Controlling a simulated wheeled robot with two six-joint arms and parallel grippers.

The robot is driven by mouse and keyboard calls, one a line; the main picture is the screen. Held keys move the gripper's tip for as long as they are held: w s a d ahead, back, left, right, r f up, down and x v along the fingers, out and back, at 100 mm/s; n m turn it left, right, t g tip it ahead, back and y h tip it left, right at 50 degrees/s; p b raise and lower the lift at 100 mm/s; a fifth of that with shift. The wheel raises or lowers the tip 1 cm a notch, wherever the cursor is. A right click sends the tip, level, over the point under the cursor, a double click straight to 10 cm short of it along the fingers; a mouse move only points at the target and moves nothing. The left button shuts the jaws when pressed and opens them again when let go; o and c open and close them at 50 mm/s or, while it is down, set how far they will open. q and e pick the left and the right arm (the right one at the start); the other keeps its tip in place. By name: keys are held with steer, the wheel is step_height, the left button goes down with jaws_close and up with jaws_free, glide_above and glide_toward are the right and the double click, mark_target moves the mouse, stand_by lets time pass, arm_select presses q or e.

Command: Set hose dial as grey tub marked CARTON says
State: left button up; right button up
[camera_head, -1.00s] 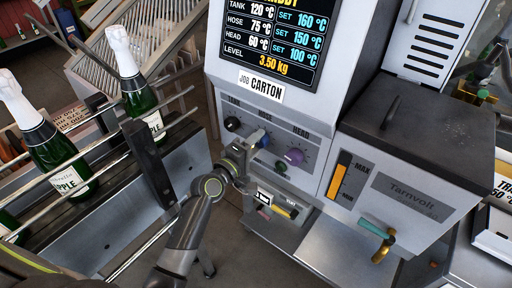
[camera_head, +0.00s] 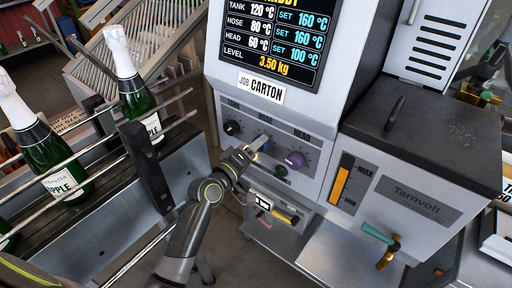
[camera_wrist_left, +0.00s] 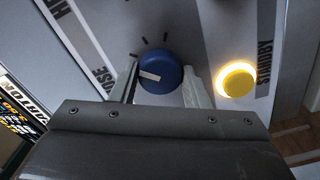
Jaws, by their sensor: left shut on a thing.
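The blue HOSE dial (camera_wrist_left: 160,72) sits between the two fingers of my left gripper (camera_wrist_left: 163,88) in the left wrist view. Its white pointer mark faces left in that view. In the head view my left gripper (camera_head: 254,149) is shut on this dial and hides most of it. The display (camera_head: 275,42) reads HOSE 80 °C, SET 160 °C; TANK is set to 160 °C and HEAD to 100 °C. A plate below reads JOB CARTON (camera_head: 261,87). No grey tub marked CARTON can be made out. My right gripper is not in view.
A lit yellow button (camera_wrist_left: 237,79) is close to the right finger. Green bottles (camera_head: 138,90) stand in a rack at left. A lettered card (camera_head: 507,193) is cut off at right.

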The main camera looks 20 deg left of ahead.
arm_select(q)
steer(key=shift+f, duration=0.1)
steer(key=o, duration=1)
steer(key=shift+b+v, duration=1.05)
steer(key=shift+v, duration=7.7)
